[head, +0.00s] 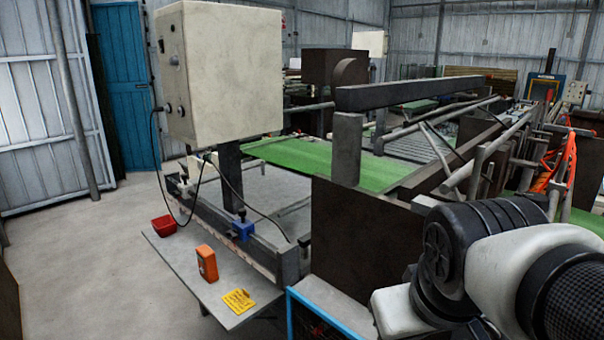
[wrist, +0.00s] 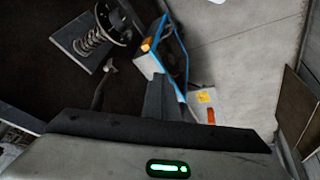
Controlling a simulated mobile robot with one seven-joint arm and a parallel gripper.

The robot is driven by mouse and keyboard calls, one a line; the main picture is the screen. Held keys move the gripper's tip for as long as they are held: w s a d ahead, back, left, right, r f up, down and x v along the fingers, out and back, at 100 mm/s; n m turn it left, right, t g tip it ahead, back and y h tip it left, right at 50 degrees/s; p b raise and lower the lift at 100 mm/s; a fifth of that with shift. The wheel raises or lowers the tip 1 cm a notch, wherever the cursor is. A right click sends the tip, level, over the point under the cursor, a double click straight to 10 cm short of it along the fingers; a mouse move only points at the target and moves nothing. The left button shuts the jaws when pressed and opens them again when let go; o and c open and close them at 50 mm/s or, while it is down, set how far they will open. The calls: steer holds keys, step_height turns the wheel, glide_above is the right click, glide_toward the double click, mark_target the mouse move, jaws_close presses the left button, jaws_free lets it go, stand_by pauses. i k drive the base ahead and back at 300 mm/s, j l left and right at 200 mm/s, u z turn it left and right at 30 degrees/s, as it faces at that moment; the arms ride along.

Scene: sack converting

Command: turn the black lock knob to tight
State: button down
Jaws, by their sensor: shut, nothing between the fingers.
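A small black knob (head: 242,214) stands on top of a blue clamp block (head: 243,230), which sits on the grey rail of the machine in the head view. I take this to be the lock knob; it is too small to read how tight it is. My gripper (wrist: 160,84) shows in the wrist view as dark fingers shut together with nothing between them. It is out of the head view, where only my arm shows at the lower right. I cannot make out the knob in the wrist view, and the gripper is apart from anything it could grip.
A grey table (head: 183,262) in front of the rail holds a red bin (head: 164,225), an orange box (head: 207,262) and a yellow card (head: 238,301). A cream control box (head: 220,75) with hanging cables stands above the rail. A blue-framed cart (head: 292,312) stands nearer me. Floor at left is clear.

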mark_target(542, 201)
steer(key=z, duration=1)
steer(key=k+l, duration=0.05)
